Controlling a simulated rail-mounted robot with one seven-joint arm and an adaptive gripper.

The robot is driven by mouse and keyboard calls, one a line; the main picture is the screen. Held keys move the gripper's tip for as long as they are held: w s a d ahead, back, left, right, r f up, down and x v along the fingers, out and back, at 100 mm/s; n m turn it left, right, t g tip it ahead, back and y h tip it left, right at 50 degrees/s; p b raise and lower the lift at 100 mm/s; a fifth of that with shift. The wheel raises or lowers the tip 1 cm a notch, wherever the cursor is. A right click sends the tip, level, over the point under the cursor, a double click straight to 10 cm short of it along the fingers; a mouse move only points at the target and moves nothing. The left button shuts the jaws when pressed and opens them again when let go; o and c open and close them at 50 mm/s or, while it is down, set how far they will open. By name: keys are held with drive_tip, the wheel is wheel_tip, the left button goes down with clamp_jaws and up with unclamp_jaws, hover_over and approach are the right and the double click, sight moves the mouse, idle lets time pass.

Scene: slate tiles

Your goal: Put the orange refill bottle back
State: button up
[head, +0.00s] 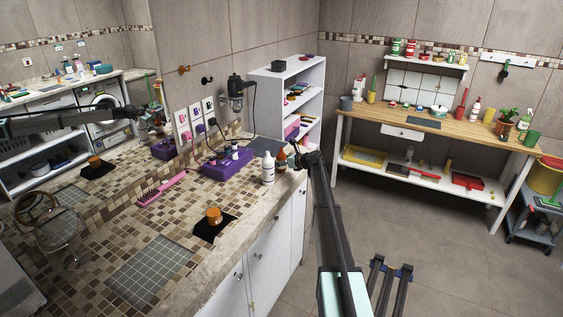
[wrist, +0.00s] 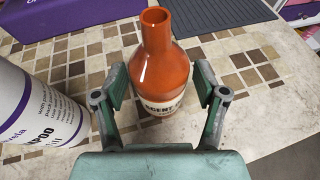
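The orange refill bottle (wrist: 165,65) stands upright on the tiled counter, with an open neck and a pale label low on its front. In the head view it shows as a small orange-brown bottle (head: 282,160) near the counter's far right edge. My gripper (wrist: 161,78) is open, one finger on each side of the bottle, with gaps visible beside both. In the head view my gripper (head: 304,158) is just right of the bottle, and its fingers are too small to make out.
A white shampoo bottle (head: 268,168) stands close by, left of my gripper in the wrist view (wrist: 35,110). A purple box (head: 228,165) is behind it. An orange-brown jar (head: 214,215) sits on a black mat. A white shelf (head: 268,70) and wooden bench (head: 440,128) stand beyond.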

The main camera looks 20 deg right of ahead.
drive_tip(key=shift+r, duration=0.1)
drive_tip(key=shift+s+r, duration=0.1)
drive_tip(key=b+v, duration=0.4)
drive_tip(key=v, duration=0.7)
drive_tip(key=shift+s+d+r, duration=0.15)
drive_tip(key=shift+s+r, duration=0.05)
drive_tip(key=shift+s, duration=0.1)
